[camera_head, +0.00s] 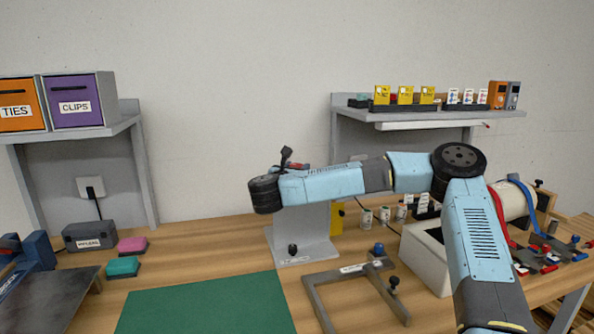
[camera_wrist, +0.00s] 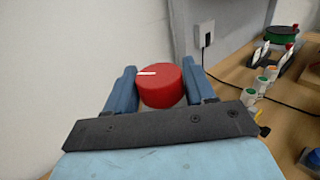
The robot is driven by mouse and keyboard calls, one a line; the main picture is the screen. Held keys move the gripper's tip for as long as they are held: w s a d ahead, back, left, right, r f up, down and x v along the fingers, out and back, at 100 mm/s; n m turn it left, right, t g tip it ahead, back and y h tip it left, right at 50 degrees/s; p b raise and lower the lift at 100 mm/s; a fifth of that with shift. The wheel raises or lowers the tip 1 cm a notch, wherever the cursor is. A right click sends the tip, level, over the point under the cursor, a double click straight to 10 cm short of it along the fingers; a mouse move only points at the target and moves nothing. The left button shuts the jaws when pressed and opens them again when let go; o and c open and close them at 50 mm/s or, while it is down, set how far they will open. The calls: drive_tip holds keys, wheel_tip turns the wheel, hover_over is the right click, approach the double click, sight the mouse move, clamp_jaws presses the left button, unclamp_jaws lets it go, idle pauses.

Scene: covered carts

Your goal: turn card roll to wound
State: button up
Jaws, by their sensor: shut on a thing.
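In the wrist view a round red knob (camera_wrist: 161,85) with a white mark near its upper left lies between the two blue-grey fingers of my gripper (camera_wrist: 160,82). The fingers are shut on its sides. In the head view my gripper (camera_head: 287,156) is above a grey upright stand (camera_head: 303,232) on the table, and my arm hides much of this area. Only a bit of red (camera_head: 299,166) shows by the fingers there. I cannot read which part is labelled as the card roll.
A green mat (camera_head: 205,307) and a grey frame (camera_head: 320,299) lie in front. A white bin (camera_head: 428,262) stands right, partly behind my arm. Small cups (camera_head: 384,215) stand behind. A shelf (camera_head: 450,115) with yellow cards is at the back right; bins (camera_head: 75,101) sit on the left shelf.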

drive_tip(key=m+g+h, duration=0.1)
drive_tip(key=h, duration=0.1)
drive_tip(key=m+g+h, duration=0.1)
drive_tip(key=m+h, duration=0.1)
drive_tip(key=m+g+h, duration=0.1)
drive_tip(key=shift+a+r+m+g+h, duration=0.15)
drive_tip(key=shift+r+m+g+h, duration=0.15)
drive_tip(key=shift+h, duration=0.1)
drive_tip(key=shift+f+m+g+h, duration=0.15)
drive_tip(key=shift+m+g+h, duration=1.3)
drive_tip(key=shift+g, duration=0.35)
drive_tip(key=shift+f+m+g+h, duration=0.1)
drive_tip(key=shift+m+g+h, duration=0.15)
drive_tip(key=shift+g+h, duration=0.15)
drive_tip(key=o, duration=0.9)
drive_tip(key=shift+w+f, duration=0.1)
drive_tip(key=shift+o, duration=0.2)
drive_tip(key=v, duration=1.3)
drive_tip(key=shift+s+a, duration=0.2)
